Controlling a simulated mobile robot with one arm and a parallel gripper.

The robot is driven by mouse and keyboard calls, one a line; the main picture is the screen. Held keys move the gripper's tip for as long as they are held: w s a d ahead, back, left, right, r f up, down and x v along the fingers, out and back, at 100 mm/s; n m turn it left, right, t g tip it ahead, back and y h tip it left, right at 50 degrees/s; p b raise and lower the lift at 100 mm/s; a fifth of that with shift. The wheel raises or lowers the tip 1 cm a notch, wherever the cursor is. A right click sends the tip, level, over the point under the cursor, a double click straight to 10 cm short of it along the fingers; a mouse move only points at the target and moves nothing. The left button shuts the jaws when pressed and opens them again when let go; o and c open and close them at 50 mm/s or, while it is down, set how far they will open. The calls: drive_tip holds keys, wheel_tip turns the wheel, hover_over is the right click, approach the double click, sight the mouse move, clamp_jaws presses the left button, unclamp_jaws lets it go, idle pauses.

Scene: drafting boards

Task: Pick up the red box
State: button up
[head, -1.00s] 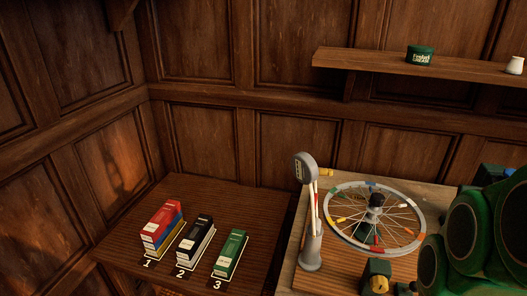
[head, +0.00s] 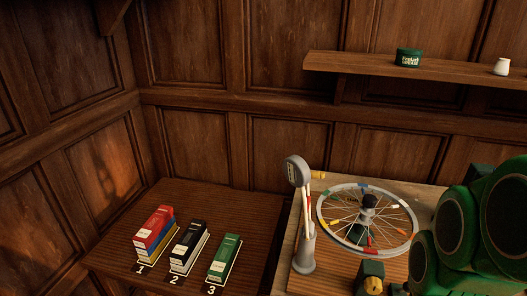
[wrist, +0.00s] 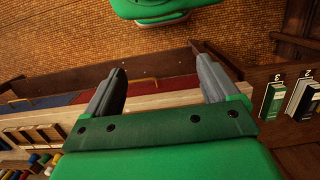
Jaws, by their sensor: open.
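The red box (head: 155,221) lies on top of a stack at spot 1 on the dark wooden table, with a blue and a yellow box under it. Beside it, a black box (head: 188,237) tops a white one at spot 2, and a green box (head: 225,252) lies at spot 3. My gripper (wrist: 158,72) shows in the wrist view, its two grey fingers apart with nothing between them. The green and black boxes also show at the right of that view, well away from the fingers. The red box is not visible there.
A spoked wheel (head: 367,216) and a grey upright gauge (head: 302,215) stand on a pale board (head: 320,272) to the right of the stacks. A wall shelf (head: 420,67) holds a green tin (head: 408,57) and a small white pot (head: 501,66). Bare tabletop lies behind the stacks.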

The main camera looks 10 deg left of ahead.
drive_tip(key=w+a+r+t, duration=0.1)
drive_tip(key=w+a+r, duration=0.2)
drive_tip(key=w, duration=0.6)
drive_tip(key=w+a+r+t, duration=0.1)
drive_tip(key=w+a+r, duration=0.2)
drive_tip(key=w, duration=0.7)
drive_tip(key=w+a+r+t, duration=0.2)
drive_tip(key=w+a+r, duration=0.1)
drive_tip(key=w, duration=0.6)
drive_tip(key=w+a+r+n+t, duration=0.1)
drive_tip(key=w+a+r+t, duration=0.15)
drive_tip(key=w+a, duration=1.9)
drive_tip(key=m, duration=0.1)
hover_over(153, 222)
drive_tip(key=s, duration=0.3)
drive_tip(key=f, duration=2.9)
drive_tip(key=shift+w+f, duration=0.25)
drive_tip(key=shift+f, duration=0.15)
drive_tip(key=shift+a+f, duration=0.2)
drive_tip(key=shift+f, duration=0.2)
drive_tip(key=shift+d+x, duration=0.15)
drive_tip(key=shift+x, duration=1.65)
drive_tip(key=shift+d+x, duration=0.15)
drive_tip(key=shift+x, duration=1.7)
drive_tip(key=shift+s, duration=0.15)
